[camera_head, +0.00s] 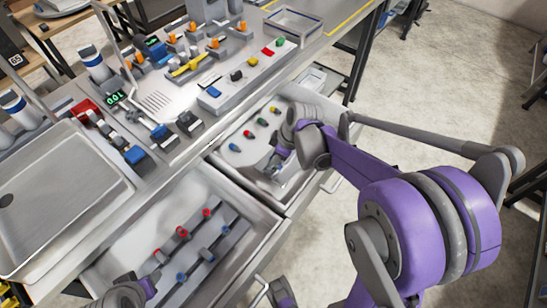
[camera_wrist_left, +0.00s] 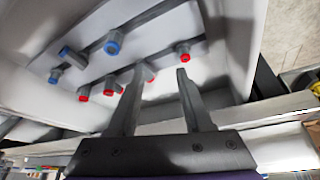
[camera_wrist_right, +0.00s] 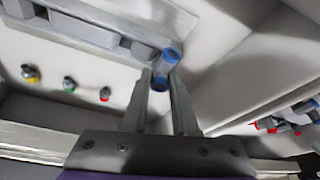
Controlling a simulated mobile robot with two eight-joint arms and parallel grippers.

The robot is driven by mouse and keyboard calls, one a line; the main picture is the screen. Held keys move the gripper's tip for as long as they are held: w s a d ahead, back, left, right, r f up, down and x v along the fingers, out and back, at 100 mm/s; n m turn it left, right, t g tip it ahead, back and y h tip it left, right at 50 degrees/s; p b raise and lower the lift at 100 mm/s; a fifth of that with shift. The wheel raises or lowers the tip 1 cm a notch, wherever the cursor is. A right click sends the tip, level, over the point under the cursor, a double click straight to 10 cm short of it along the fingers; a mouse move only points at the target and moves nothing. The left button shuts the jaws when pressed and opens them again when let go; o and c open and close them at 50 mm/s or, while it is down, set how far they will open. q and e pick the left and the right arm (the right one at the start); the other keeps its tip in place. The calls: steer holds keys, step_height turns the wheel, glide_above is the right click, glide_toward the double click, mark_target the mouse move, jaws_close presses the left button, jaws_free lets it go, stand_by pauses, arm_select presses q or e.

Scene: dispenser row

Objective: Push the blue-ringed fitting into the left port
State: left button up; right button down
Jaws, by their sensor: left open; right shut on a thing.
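The blue-ringed fitting (camera_wrist_right: 171,56) is a short grey piece with blue ends, between the fingertips of my right gripper (camera_wrist_right: 162,82). My right gripper is shut on it, over the right drawer (camera_head: 222,172), close to a grey block with recesses (camera_wrist_right: 85,22). In the head view my arm hides most of the fitting. I cannot tell which opening is the left port, or whether the fitting touches the block. My left gripper (camera_wrist_left: 156,78) is open over the left drawer (camera_head: 270,222), near red-ringed fittings (camera_wrist_left: 184,57); nothing is clearly held.
The left drawer holds several red- and blue-ringed fittings (camera_wrist_left: 112,44) on dark strips. Small coloured plugs (camera_wrist_right: 69,84) lie in the right drawer. The bench above carries a metal tray (camera_head: 65,195), a panel with coloured knobs (camera_head: 237,76) and several dispensers (camera_head: 95,65).

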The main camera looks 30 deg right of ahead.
arm_select(q)
steer(key=shift+f, duration=0.3)
arm_select(e)
steer(key=shift+f, duration=0.4)
steer(key=c, duration=0.6)
jaws_free()
steer(key=shift+r, duration=0.1)
arm_select(q)
steer(key=shift+w+r+p, duration=0.1)
steer(key=shift+r+p, duration=0.4)
steer(key=shift+r, duration=0.25)
arm_select(e)
steer(key=v, duration=1)
steer(key=shift+r, duration=0.3)
arm_select(q)
steer(key=shift+d, duration=0.1)
arm_select(e)
steer(key=shift+d, duration=0.1)
